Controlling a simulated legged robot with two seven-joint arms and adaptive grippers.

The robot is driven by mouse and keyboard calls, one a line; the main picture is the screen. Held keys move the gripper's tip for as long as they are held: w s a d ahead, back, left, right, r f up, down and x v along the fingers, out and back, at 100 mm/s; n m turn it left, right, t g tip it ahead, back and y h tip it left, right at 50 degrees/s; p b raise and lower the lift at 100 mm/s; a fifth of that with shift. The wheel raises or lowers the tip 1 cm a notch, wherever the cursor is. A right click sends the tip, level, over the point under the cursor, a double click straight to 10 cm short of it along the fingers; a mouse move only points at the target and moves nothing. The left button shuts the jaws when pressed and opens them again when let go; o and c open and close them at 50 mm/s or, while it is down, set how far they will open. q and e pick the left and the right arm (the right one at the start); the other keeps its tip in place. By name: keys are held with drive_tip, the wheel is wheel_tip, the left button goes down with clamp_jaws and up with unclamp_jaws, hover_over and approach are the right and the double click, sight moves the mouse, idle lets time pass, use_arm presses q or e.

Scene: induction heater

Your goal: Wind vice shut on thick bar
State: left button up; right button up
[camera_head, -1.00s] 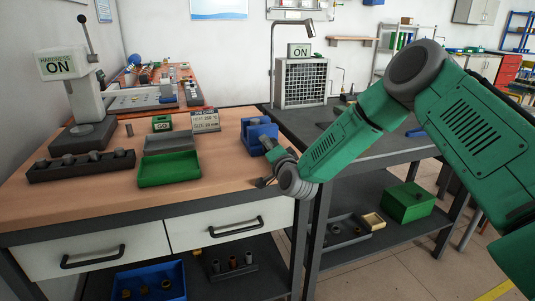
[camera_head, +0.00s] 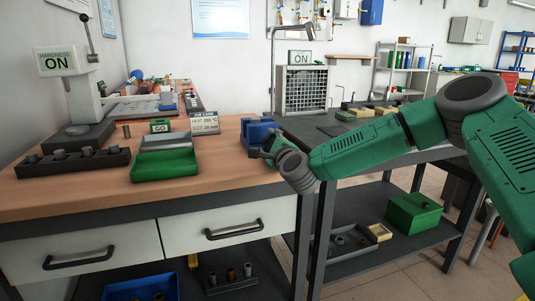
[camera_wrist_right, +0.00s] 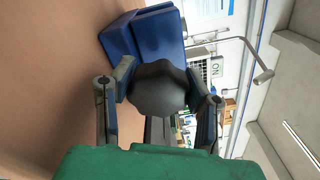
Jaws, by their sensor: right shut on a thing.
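The blue vice (camera_head: 257,131) stands at the right end of the wooden bench. In the right wrist view its blue body (camera_wrist_right: 158,36) fills the upper middle. My right gripper (camera_head: 268,150) is at the vice's near right side. In the wrist view its two fingers (camera_wrist_right: 160,86) are shut on either side of a dark rounded knob (camera_wrist_right: 158,92), which looks like the vice's handle. I cannot make out the thick bar in the vice; jaw opening is also unclear. My left gripper is not in view.
A rack of short bars (camera_head: 72,161), a green tray (camera_head: 164,166), a GO box (camera_head: 160,126) and a job card (camera_head: 204,123) stand left of the vice. The hardness tester (camera_head: 84,100) is at far left. A dark table (camera_head: 345,150) adjoins on the right.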

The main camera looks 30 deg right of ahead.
drive_tip(key=m+b, duration=0.1)
drive_tip(key=f+m+b, duration=0.1)
drive_tip(key=m+b, duration=0.1)
drive_tip(key=shift+s+d+f+m+b, duration=0.2)
drive_tip(key=shift+d+m+b, duration=0.1)
drive_tip(key=shift+m, duration=0.1)
drive_tip(key=shift+a+r+m+b, duration=0.1)
drive_tip(key=shift+m+b, duration=1.4)
drive_tip(key=o, duration=1.2)
drive_tip(key=shift+r, duration=0.2)
drive_tip(key=shift+r, duration=0.1)
